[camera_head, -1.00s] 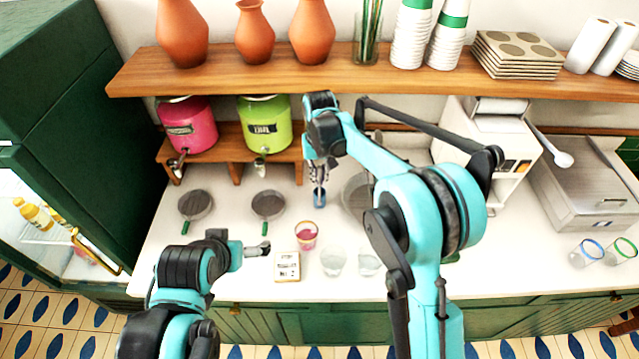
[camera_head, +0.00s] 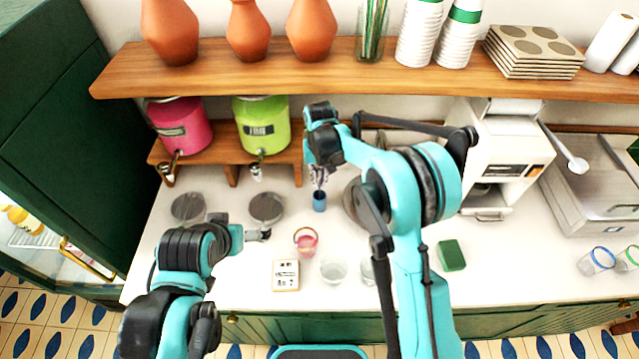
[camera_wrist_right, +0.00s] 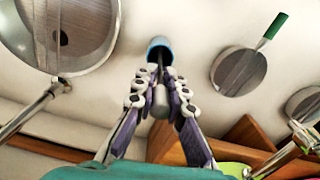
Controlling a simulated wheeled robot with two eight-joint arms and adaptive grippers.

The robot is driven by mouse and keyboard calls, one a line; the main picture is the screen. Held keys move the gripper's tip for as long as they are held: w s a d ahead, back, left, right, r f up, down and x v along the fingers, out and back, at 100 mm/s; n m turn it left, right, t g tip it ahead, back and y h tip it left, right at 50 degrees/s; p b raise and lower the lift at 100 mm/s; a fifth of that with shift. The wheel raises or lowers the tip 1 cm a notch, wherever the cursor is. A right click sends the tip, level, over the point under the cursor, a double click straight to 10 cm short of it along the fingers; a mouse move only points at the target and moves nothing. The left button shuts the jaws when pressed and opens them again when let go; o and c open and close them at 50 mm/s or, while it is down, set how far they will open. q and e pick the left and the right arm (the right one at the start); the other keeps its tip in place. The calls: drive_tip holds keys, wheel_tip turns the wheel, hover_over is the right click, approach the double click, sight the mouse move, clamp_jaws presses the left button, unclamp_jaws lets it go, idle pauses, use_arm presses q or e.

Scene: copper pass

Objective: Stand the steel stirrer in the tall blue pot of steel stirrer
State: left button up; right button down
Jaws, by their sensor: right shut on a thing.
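The tall blue pot (camera_head: 319,203) stands upright on the white counter below the right end of the small wooden stand. My right gripper (camera_head: 319,181) is just above it, fingers pointing down. In the right wrist view, my right gripper (camera_wrist_right: 162,88) is shut on the grey steel stirrer (camera_wrist_right: 160,98), held between the fingertips. The stirrer's far end lines up with the mouth of the blue pot (camera_wrist_right: 159,45); how far it reaches inside is hidden. My left gripper (camera_head: 260,235) is over the counter left of the pink cup; its finger gap is too small to judge.
Two round pans (camera_head: 266,207) lie left of the pot. A pink cup (camera_head: 306,246), clear glass (camera_head: 333,270) and small card (camera_head: 286,275) are nearer the front. A green sponge (camera_head: 451,255) lies to the right. The wooden shelf (camera_head: 230,78) overhangs the back.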

wheel_tip(320, 180, down, 2)
drive_tip(key=shift+w+f, duration=0.1)
drive_tip(key=shift+f+b, duration=0.15)
drive_tip(key=shift+b, duration=0.15)
drive_tip(key=c, duration=1.6)
unclamp_jaws()
drive_tip(key=shift+o, duration=0.2)
